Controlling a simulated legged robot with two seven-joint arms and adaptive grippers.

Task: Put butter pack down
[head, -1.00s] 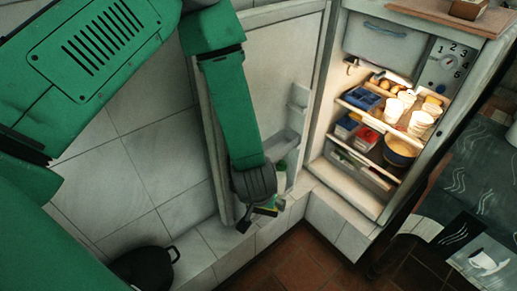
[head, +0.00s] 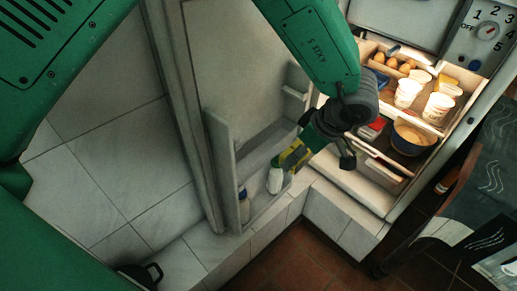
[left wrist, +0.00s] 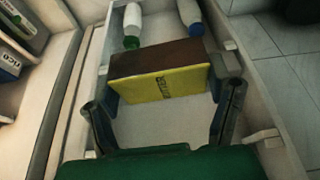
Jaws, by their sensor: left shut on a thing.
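The butter pack (left wrist: 160,84) is a yellow box with dark lettering and a brown side. My left gripper (left wrist: 168,88) is shut on it, one finger at each end. In the left wrist view the pack is over the pale fridge door shelf (left wrist: 165,130); I cannot tell whether it touches the shelf floor. In the head view the yellow pack (head: 291,156) shows below my left gripper (head: 312,143), beside the white bottle (head: 275,181) in the door shelf (head: 228,165). The gripper partly hides it there. My right gripper is not in view.
Two bottles, one green-capped (left wrist: 132,24) and one blue-capped (left wrist: 190,16), stand in the door shelf beyond the pack. The open fridge holds eggs (head: 397,62), white cups (head: 438,106) and a blue bowl (head: 411,140). A black pot (head: 140,275) is at lower left.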

